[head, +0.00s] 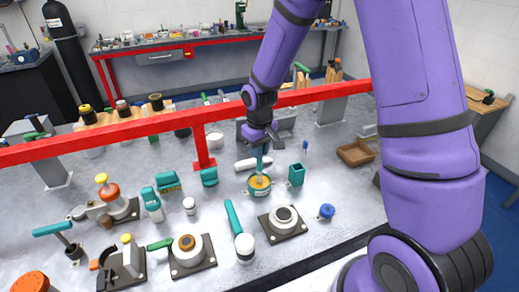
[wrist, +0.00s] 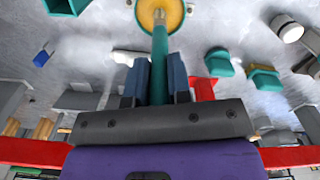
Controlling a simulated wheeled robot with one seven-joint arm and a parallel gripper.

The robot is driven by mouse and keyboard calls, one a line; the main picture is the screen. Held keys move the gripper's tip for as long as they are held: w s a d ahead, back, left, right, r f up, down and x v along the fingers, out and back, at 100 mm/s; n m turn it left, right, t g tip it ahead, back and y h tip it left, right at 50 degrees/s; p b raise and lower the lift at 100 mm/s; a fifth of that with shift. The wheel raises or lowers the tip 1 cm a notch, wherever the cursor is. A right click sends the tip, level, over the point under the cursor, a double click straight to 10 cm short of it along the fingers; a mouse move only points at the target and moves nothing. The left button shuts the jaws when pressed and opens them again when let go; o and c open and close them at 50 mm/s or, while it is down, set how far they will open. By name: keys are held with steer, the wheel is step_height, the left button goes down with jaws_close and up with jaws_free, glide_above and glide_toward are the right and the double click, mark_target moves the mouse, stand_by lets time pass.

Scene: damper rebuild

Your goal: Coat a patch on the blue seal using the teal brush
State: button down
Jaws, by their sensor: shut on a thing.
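My gripper (head: 262,141) is shut on the teal brush (head: 260,158) and holds it upright, bristles down. In the wrist view the teal handle (wrist: 159,72) runs out between the fingers (wrist: 160,85). The brush's lower end is in or right above a round teal pot (head: 251,192) with a yellow-orange top. The pot also shows at the top of the wrist view (wrist: 180,18); the bristle tip is hard to make out. A small round blue piece (head: 327,211), which looks like the blue seal, lies on the bench to the pot's right. I cannot make out any coating on it.
A square teal cup (head: 296,175) stands right of the pot. A dark plate with a pale ring (head: 283,220) lies between pot and blue piece. A teal-handled tool (head: 233,217) lies in front. A red rail (head: 130,135) crosses behind. A brown tray (head: 356,153) sits at right.

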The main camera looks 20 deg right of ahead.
steer(key=shift+f, duration=0.5)
stand_by(1.3)
steer(key=shift+r, duration=3.55)
